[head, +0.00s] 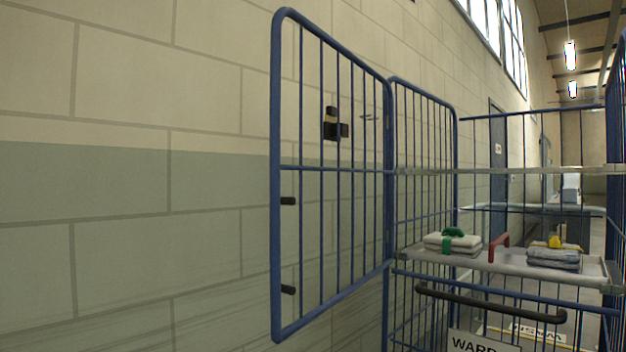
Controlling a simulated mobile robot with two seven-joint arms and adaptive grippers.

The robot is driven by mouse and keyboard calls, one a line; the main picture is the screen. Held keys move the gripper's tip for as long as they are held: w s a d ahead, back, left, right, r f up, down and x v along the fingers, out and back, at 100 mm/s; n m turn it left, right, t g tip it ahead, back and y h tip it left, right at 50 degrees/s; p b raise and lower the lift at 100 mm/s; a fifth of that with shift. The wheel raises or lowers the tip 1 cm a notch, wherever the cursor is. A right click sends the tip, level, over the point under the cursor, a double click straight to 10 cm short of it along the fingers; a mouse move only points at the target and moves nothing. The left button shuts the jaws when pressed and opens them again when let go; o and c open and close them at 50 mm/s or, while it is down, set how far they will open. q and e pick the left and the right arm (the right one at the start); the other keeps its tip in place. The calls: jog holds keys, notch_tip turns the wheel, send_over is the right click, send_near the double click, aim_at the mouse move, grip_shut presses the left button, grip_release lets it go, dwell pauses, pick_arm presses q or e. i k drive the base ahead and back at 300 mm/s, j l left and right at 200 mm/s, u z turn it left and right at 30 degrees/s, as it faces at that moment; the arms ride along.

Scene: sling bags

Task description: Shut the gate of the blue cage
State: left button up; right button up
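The gate (331,169) of the blue cage is a blue barred panel. It stands open, swung out to the left from the cage's left side panel (424,129), with its free edge toward me. Two small black fittings (288,201) sit on that free edge. A black latch-like piece (335,130) shows among the gate's bars; I cannot tell whether it is on the gate or behind it. The cage's front opening, right of the gate, is uncovered above the lower front panel. Neither of my grippers is in view.
A grey shelf (478,266) in the cage holds folded cloths with a green strap (453,238) and a yellow one (556,242). A red handle (498,247) stands between them. A black bar (490,304) crosses the lower front. A block wall (150,180) lies behind the gate.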

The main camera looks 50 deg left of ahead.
aim_at(334, 132)
jog(key=k+j, duration=0.2)
jog(key=j, duration=0.15)
jog(key=k+j+u, duration=0.1)
jog(key=j, duration=0.2)
jog(key=k+j, duration=0.2)
jog(key=j, duration=0.15)
jog(key=u, duration=0.05)
